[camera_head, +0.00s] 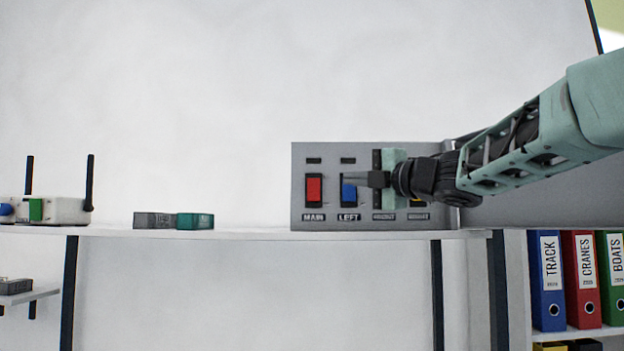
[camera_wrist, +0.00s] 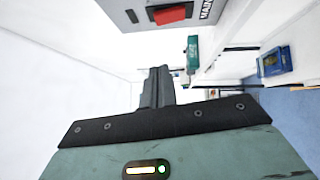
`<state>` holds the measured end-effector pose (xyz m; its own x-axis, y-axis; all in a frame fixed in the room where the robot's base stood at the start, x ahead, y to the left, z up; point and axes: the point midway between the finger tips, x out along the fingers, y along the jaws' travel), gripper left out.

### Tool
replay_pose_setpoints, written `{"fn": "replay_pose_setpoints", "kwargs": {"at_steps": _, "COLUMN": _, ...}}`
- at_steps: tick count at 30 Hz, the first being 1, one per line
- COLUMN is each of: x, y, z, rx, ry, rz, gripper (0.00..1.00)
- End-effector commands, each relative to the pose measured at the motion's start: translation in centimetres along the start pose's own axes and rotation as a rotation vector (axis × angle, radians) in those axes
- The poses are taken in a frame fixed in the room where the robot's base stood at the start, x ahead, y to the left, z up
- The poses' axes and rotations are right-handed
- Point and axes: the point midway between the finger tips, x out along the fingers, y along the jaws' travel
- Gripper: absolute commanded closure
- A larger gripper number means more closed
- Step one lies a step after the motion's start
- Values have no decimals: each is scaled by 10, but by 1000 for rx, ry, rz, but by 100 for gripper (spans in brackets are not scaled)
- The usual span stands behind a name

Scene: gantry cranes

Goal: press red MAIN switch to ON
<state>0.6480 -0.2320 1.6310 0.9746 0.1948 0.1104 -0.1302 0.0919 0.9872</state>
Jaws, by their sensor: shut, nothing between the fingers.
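The red MAIN switch (camera_head: 314,189) is the leftmost rocker on a grey switch panel (camera_head: 299,160) that stands on the shelf. Its indicator window above looks dark. The blue LEFT switch (camera_head: 348,190) is just right of it. My gripper (camera_head: 365,179) is shut and empty, and in the head view its tip overlaps the blue switch's right side. In the wrist view the red switch (camera_wrist: 171,15) is at the top, beyond and apart from my shut fingers (camera_wrist: 158,85). My gripper and arm hide much of the panel's right-hand switches.
The white shelf (camera_head: 258,234) carries a teal and grey block (camera_head: 195,221) left of the panel and a white box with antennas (camera_head: 66,210) at far left. Binders (camera_head: 582,275) stand below right. The space left of the panel is mostly free.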

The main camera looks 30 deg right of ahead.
Motion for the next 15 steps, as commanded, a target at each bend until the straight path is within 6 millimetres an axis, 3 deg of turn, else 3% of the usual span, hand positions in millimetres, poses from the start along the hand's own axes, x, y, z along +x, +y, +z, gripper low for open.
{"fn": "replay_pose_setpoints", "kwargs": {"at_steps": 9, "x": 3, "y": 0, "z": -1, "rx": 4, "ry": 1, "rz": 0, "gripper": 100}}
{"fn": "replay_pose_setpoints", "kwargs": {"at_steps": 15, "x": 28, "y": 2, "z": -1, "rx": 4, "ry": 2, "rz": -2, "gripper": 100}}
